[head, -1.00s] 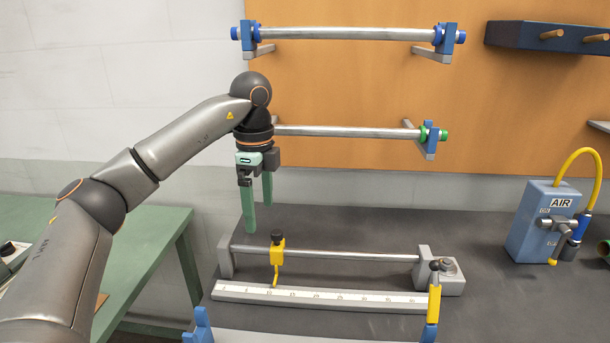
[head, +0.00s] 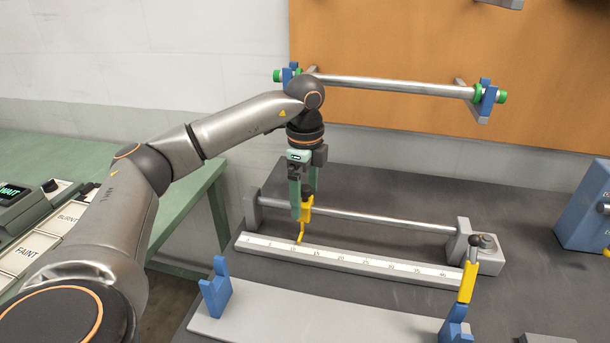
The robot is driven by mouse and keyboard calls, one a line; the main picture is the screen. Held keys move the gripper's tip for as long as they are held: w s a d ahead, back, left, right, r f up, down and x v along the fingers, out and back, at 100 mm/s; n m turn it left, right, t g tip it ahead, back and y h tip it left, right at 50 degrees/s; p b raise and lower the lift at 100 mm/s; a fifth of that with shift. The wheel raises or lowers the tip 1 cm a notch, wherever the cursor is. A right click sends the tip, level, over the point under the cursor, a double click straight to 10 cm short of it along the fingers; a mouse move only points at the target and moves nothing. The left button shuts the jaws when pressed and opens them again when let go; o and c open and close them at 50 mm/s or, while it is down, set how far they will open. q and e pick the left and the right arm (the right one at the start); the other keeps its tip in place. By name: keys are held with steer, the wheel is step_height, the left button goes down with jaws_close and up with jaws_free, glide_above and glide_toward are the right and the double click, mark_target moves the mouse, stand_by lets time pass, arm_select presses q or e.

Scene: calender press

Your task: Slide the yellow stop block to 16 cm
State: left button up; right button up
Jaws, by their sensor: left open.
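The yellow stop block (head: 306,212) sits on a steel rod (head: 385,217), towards its left end. Its thin yellow pointer reaches down to the white scale (head: 350,261), near the 10 mark; the exact reading is too small to tell. My left gripper (head: 303,200) points down at the block from above, with its green fingers open at the block's dark top knob. One finger is at the block's left side and partly covers it; the other is mostly hidden behind the knob. I cannot tell whether they touch. My right gripper is not in view.
A grey end block (head: 482,250) with a dark knob holds the rod's right end. A yellow-handled part (head: 468,283) stands before it. A blue-bracketed grey plate (head: 320,322) lies in front. A roller (head: 395,86) hangs behind. The rod right of the stop block is clear.

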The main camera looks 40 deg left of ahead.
mark_target(329, 209)
arm_select(q)
steer(key=shift+f, duration=0.85)
jaws_close()
steer(key=shift+w+d+p, duration=0.3)
steer(key=shift+w+d, duration=0.1)
steer(key=shift+d, duration=0.4)
steer(key=shift+w+d+p, duration=0.25)
steer(key=shift+w+d, duration=0.2)
steer(key=shift+d, duration=0.3)
steer(key=shift+w+d+p, duration=0.3)
steer(key=shift+w+d, duration=0.1)
steer(key=shift+d, duration=0.4)
jaws_free()
steer(key=shift+r, duration=0.1)
